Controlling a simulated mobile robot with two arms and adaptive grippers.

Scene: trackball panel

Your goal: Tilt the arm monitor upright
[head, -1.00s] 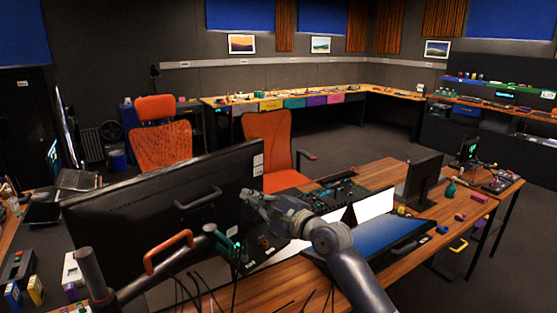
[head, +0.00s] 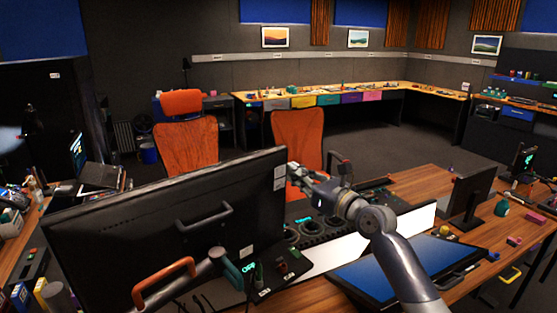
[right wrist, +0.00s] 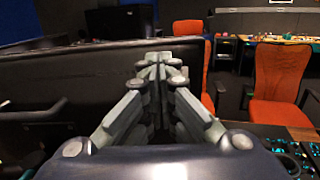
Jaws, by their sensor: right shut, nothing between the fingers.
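The arm monitor (head: 130,215) is a large black screen seen from behind in the head view, leaning, with a dark grey handle (head: 205,217) on its back. A jointed arm with an orange handle (head: 165,280) stands below and in front of it. My right gripper (head: 296,172) is beside the monitor's right edge, near its upper corner. In the right wrist view the fingers (right wrist: 158,65) are shut and empty, in front of the monitor's dark panel (right wrist: 50,85). I cannot tell whether they touch it. My left gripper is not in view.
A wooden desk carries a control panel (head: 315,228), a blue-screened display (head: 395,268) and a smaller black monitor (head: 468,195) to the right. Orange chairs (head: 298,140) stand behind the monitor. A cluttered side desk is at the left. Open floor lies beyond the chairs.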

